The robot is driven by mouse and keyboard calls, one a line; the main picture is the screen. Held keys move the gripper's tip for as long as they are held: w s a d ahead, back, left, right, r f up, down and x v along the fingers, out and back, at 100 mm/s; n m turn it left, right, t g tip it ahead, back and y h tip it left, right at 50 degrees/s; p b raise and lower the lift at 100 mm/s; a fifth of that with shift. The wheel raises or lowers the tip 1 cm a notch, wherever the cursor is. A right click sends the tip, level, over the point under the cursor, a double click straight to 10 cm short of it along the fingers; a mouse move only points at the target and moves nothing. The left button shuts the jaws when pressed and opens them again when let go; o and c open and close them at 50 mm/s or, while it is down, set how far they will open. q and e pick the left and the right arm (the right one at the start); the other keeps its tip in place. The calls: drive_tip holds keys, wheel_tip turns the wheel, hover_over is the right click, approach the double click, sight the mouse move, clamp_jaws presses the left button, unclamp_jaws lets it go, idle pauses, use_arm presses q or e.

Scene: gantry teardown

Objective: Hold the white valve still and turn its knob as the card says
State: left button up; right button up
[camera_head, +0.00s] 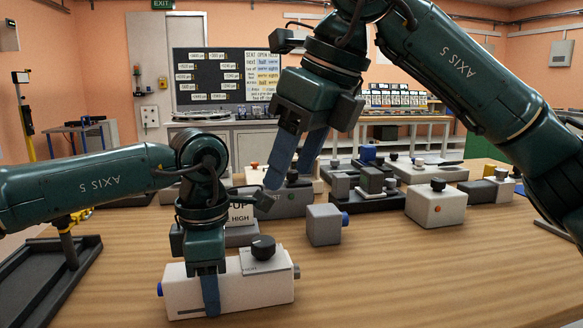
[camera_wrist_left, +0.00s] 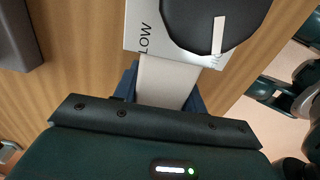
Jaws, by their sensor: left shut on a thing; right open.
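The white valve (camera_head: 240,292) is a white block lying on the wooden table at the front, with a blue end at left and a grey stub at right. Its black knob (camera_head: 263,246) stands on a light plate on top. My left gripper (camera_head: 209,292) is shut on the valve body, left of the knob. In the left wrist view the black knob (camera_wrist_left: 200,25) carries a white pointer mark, and the plate reads LOW. My right gripper (camera_head: 289,176) is open and empty, above and behind the valve.
A grey block with a blue knob (camera_head: 323,224) stands right behind the valve. A white box with a black knob (camera_head: 436,206) and several other devices stand further back. A dark tray (camera_head: 50,285) is at left. The front right of the table is clear.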

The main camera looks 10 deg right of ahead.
drive_tip(key=n+y, duration=0.4)
drive_tip(key=y, duration=0.1)
approach(264, 240)
drive_tip(key=x, duration=0.8)
drive_tip(key=shift+w+a+f, duration=0.1)
drive_tip(key=shift+a+f, duration=0.1)
